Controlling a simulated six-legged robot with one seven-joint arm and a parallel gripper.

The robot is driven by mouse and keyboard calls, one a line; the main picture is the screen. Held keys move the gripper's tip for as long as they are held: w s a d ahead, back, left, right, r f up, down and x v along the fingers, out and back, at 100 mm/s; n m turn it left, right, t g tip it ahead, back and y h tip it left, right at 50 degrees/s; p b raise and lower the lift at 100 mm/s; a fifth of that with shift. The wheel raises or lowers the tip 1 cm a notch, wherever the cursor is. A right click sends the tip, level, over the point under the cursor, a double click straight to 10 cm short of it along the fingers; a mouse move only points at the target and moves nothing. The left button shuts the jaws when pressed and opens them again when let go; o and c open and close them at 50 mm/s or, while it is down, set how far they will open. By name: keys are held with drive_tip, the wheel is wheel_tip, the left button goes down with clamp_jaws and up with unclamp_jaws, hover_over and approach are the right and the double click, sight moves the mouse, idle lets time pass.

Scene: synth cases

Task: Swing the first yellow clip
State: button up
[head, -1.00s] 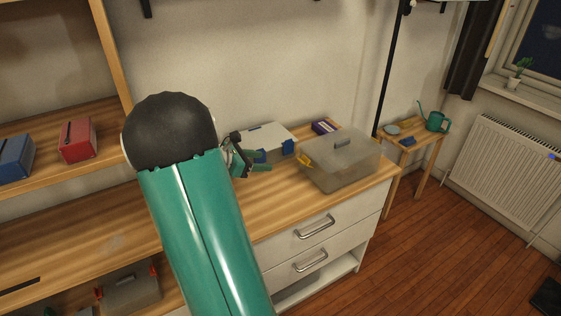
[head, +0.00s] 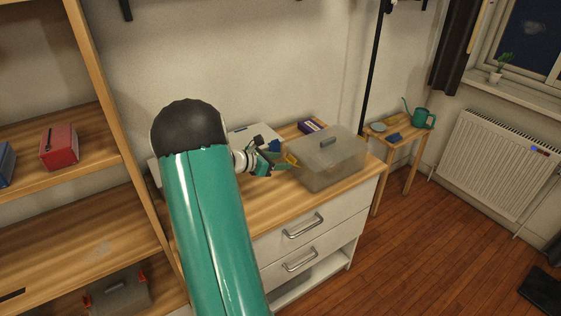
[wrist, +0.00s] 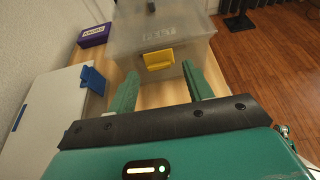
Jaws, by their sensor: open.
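A translucent grey lidded case (head: 328,160) stands on the wooden counter, a grey handle on its lid. In the wrist view the case (wrist: 185,75) is straight ahead, with a yellow clip (wrist: 158,59) on the near side. The clip also shows in the head view (head: 291,159). My gripper (head: 283,167) is close to this side of the case. In the wrist view my gripper (wrist: 160,75) has its two green fingers apart, one on each side below the clip, with nothing between them. I cannot tell whether a finger touches the case.
A white case (wrist: 48,110) with a blue clip (wrist: 93,80) lies left of my gripper. A purple box (wrist: 95,34) is behind it. A red case (head: 59,147) sits on the left shelf. A small table (head: 399,144) holds a watering can (head: 422,118).

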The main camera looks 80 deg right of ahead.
drive_tip(key=shift+s+d+f, duration=0.35)
drive_tip(key=shift+d, duration=0.15)
drive_tip(key=c, duration=1)
drive_tip(key=shift+r, duration=0.1)
